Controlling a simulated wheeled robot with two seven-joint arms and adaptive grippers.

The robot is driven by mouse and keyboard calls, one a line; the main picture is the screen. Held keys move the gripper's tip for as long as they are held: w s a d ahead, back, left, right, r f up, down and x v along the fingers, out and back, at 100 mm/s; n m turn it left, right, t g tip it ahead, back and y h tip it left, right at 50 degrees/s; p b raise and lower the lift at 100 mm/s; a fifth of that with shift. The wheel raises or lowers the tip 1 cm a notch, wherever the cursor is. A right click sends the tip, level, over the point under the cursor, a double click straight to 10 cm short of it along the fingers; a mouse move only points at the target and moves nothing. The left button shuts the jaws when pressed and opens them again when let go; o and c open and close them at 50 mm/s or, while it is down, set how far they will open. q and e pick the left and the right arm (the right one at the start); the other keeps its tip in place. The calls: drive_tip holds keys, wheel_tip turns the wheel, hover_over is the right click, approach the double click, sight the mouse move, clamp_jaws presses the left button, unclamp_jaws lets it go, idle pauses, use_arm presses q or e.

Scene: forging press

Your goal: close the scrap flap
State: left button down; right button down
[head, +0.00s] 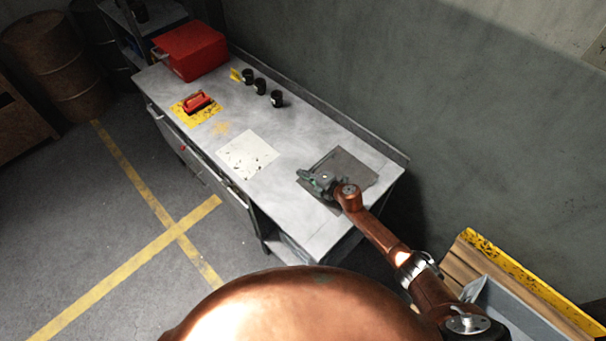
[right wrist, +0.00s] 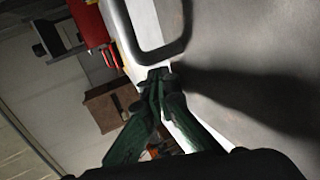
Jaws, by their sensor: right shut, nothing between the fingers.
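The scrap flap appears to be the dark grey square panel (head: 358,168) at the right end of the metal bench; how far open it stands I cannot tell. A thin grey loop-shaped bar, like a handle, shows along its far left side and looms large in the right wrist view (right wrist: 160,55). My right gripper (head: 304,175) is over the panel's left part, fingers together and empty. In the right wrist view its dark green fingertips (right wrist: 158,75) are just below the bar's curved end; contact is unclear. My left gripper is out of view.
The bench (head: 290,205) also bears a red box (head: 190,50), a red-handled item on a yellow plate (head: 197,106), several black cups (head: 260,86) and a pale spotted sheet (head: 247,154). A wall runs behind. A yellow-edged crate (head: 525,270) stands at the lower right.

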idle(0.4)
drive_tip(key=shift+r+p, duration=0.45)
drive_tip(key=shift+p, duration=0.05)
wheel_tip(320, 180, up, 4)
drive_tip(key=p, duration=0.3)
drive_tip(key=shift+f, duration=0.25)
wheel_tip(320, 180, up, 10)
drive_tip(key=p, duration=0.4)
drive_tip(key=shift+f, duration=0.2)
drive_tip(key=shift+s+d, duration=0.1)
drive_tip(key=shift+d, duration=0.05)
